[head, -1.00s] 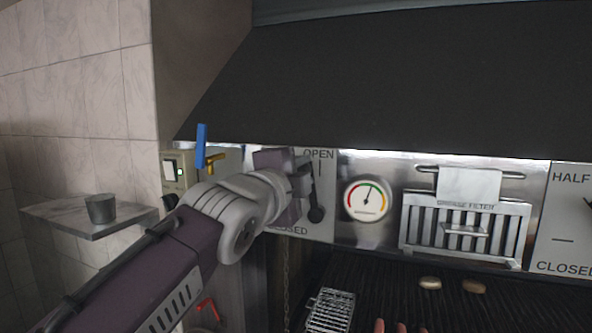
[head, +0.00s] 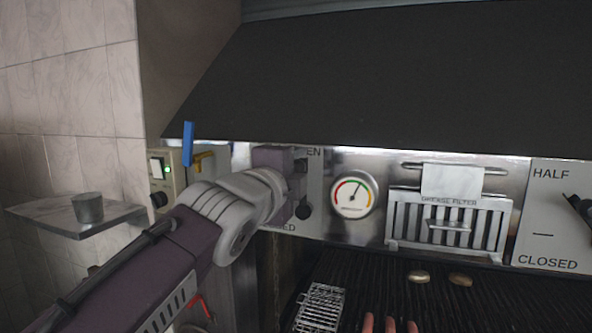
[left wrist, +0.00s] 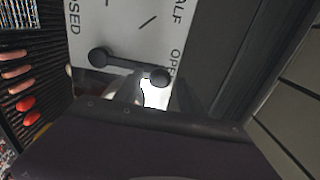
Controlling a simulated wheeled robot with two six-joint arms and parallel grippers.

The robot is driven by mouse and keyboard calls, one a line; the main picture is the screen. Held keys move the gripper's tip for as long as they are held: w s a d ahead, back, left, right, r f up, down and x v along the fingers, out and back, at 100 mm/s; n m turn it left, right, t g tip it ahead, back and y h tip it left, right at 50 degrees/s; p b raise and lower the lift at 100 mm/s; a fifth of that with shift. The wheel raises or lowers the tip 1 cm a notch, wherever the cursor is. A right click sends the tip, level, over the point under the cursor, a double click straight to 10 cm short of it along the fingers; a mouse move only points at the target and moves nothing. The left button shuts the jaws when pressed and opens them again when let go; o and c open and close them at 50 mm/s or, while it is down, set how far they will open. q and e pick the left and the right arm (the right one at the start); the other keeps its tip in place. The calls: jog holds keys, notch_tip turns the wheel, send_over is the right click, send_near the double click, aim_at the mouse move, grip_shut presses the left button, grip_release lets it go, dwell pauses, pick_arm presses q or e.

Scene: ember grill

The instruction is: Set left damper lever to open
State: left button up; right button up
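The left damper plate (head: 312,226) is white with black lettering, partly covered by my left gripper in the head view. The black left damper lever (head: 303,211) shows only its round lower knob there. In the left wrist view the lever (left wrist: 125,65) runs from a round knob on the left to another knob beside the OPEN lettering (left wrist: 173,62). HALF and CLOSED also show on the plate. My left gripper (head: 298,186) is at the lever's upper end. Its fingertips are largely hidden, so its opening and any contact are unclear. My right gripper is not in view.
A round gauge (head: 353,195) and a grease filter (head: 447,222) with a cloth (head: 452,181) are right of the plate. A second damper lever (head: 580,207) is at far right. The grill (head: 390,270) lies below, the dark hood (head: 380,90) above. A shelf (head: 60,222) holds a cup (head: 88,207).

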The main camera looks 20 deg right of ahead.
pick_arm(q)
jog(key=shift+d, duration=0.1)
jog(key=shift+s+f, duration=0.1)
jog(key=shift+s, duration=0.1)
jog(key=b+v, duration=0.4)
jog(key=v, duration=0.4)
jog(key=shift+s+a, duration=0.25)
jog(key=shift+a, duration=0.1)
